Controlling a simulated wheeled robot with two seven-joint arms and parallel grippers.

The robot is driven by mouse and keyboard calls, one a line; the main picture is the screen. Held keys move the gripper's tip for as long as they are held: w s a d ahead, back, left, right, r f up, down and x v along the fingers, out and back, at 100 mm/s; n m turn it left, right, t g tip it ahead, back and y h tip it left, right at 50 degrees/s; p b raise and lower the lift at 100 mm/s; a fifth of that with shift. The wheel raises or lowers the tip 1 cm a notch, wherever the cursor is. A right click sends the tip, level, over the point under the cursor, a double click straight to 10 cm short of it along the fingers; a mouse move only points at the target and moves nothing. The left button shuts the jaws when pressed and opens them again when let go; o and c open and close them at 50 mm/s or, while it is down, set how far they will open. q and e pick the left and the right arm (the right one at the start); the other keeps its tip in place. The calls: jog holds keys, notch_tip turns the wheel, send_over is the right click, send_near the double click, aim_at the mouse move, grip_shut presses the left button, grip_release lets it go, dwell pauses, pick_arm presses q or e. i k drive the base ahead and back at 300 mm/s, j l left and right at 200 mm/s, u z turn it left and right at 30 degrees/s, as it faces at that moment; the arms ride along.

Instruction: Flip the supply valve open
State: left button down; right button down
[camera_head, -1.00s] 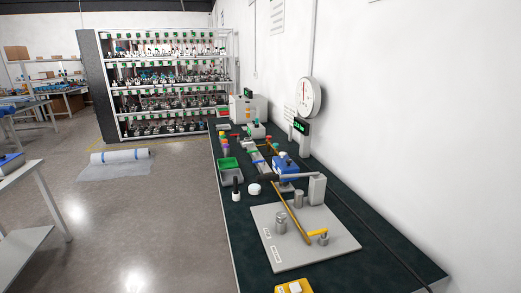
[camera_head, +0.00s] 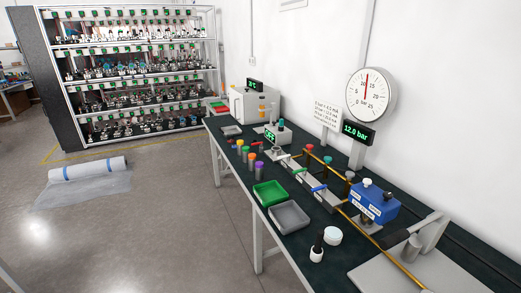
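The grey manifold block (camera_head: 321,191) lies on the dark bench with small valve levers: a green lever (camera_head: 299,170) and a blue lever (camera_head: 319,188). Brass pipes run from it, and one long brass pipe (camera_head: 362,231) runs toward the grey plate at the lower right. A black-handled lever (camera_head: 393,241) lies over that plate, near a metal cylinder. I cannot tell by any label which valve is the supply valve. The yellow lever on the plate seen earlier is outside this view. Neither gripper is in view.
The blue box (camera_head: 374,207) stands beside the pipe. A green tray (camera_head: 269,193), a grey tray (camera_head: 288,217), a white round container (camera_head: 332,235) and a dark-topped bottle (camera_head: 317,249) stand near the front edge. The wall gauge (camera_head: 370,95) hangs above the 12.0 bar display (camera_head: 358,132).

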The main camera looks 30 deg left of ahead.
aim_at(304, 170)
jog(key=i+j, duration=0.1)
jog(key=j, duration=1.6)
jog(key=i+j, duration=0.15)
jog(key=j, duration=1.5)
jog(key=i, duration=0.05)
